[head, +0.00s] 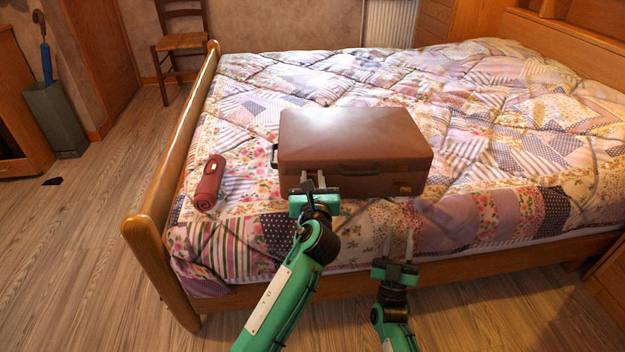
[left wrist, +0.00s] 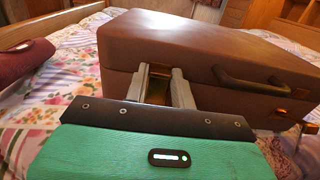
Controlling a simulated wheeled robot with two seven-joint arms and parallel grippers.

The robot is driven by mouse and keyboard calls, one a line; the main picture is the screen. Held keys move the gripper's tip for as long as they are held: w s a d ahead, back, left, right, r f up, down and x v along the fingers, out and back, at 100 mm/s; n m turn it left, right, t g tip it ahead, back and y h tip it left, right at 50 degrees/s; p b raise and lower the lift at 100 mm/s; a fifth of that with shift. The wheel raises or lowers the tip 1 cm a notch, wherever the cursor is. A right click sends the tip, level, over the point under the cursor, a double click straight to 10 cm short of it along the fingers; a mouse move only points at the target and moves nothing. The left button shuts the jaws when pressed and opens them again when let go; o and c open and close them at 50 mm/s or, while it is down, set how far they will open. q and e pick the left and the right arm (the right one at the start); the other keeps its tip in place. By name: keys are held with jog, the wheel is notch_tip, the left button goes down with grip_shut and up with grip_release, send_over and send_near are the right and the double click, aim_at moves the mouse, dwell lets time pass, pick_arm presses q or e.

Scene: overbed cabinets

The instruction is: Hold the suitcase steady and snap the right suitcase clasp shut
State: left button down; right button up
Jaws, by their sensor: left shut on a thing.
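The brown suitcase (head: 350,135) lies flat on the bed with its lid down. Its dark handle (head: 360,171) is on the front face and shows in the left wrist view (left wrist: 245,82). My left gripper (head: 313,180) is at the front left of the suitcase, shut on the brass left clasp (left wrist: 157,88). My right gripper (head: 398,242) is open and empty, in front of and below the right clasp, apart from the suitcase.
A rolled red-brown bundle (head: 208,183) lies on the quilt left of the suitcase. The wooden bed rail (head: 460,268) runs along the front, below the suitcase. A wooden footboard (head: 165,190) stands at the left. The quilt (head: 490,195) right of the suitcase is clear.

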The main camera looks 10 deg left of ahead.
aim_at(406, 188)
jog(key=shift+o, duration=1.2)
notch_tip(406, 188, up, 4)
jog(key=s+d+g+y, duration=0.2)
jog(key=d+g+y, duration=0.1)
jog(key=g+y, duration=0.2)
jog(key=x, duration=1.2)
jog(key=shift+a+f, duration=0.2)
jog(key=c, duration=1)
